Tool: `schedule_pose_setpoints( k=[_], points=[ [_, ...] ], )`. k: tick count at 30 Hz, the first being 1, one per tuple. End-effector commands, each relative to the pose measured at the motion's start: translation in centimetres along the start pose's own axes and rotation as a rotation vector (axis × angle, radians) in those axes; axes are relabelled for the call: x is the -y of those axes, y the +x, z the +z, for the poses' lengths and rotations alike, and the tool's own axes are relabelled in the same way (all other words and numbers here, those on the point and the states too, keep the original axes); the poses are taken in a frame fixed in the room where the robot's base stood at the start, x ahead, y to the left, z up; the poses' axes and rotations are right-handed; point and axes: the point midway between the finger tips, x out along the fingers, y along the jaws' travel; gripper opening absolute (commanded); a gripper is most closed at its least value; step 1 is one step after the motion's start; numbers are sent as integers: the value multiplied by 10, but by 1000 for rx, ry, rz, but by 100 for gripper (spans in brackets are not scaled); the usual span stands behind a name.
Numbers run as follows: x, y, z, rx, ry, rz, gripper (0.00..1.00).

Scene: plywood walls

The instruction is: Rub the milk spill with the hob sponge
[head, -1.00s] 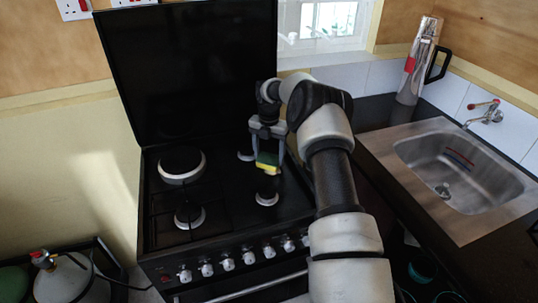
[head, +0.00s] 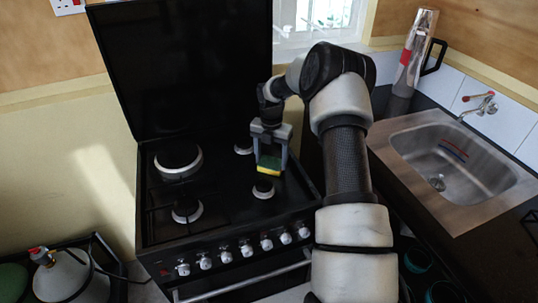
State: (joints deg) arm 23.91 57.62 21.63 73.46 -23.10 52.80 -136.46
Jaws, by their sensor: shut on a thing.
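The hob sponge (head: 268,171), yellow with a green side, is held between the fingers of my gripper (head: 270,165). My gripper points down over the right side of the black hob (head: 222,198), just behind the front right burner (head: 263,190). The sponge appears to be above the hob; I cannot tell whether it touches anything. I cannot make out a milk spill in this view. My gripper and sponge cover part of the hob behind them.
The raised black hob lid (head: 190,70) stands behind the burners. Control knobs (head: 245,251) line the front. A gas cylinder (head: 70,275) stands at lower left.

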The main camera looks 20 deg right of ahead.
Motion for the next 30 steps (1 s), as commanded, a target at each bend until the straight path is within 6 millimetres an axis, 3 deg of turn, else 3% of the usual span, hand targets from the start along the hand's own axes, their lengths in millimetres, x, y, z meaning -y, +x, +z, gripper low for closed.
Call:
schedule_pose_setpoints(
  k=[10,30],
  points=[
    [7,2,-9,-7,-1,-5,47],
    [-22,0,24,-3,-1,-1,47]
  ],
)
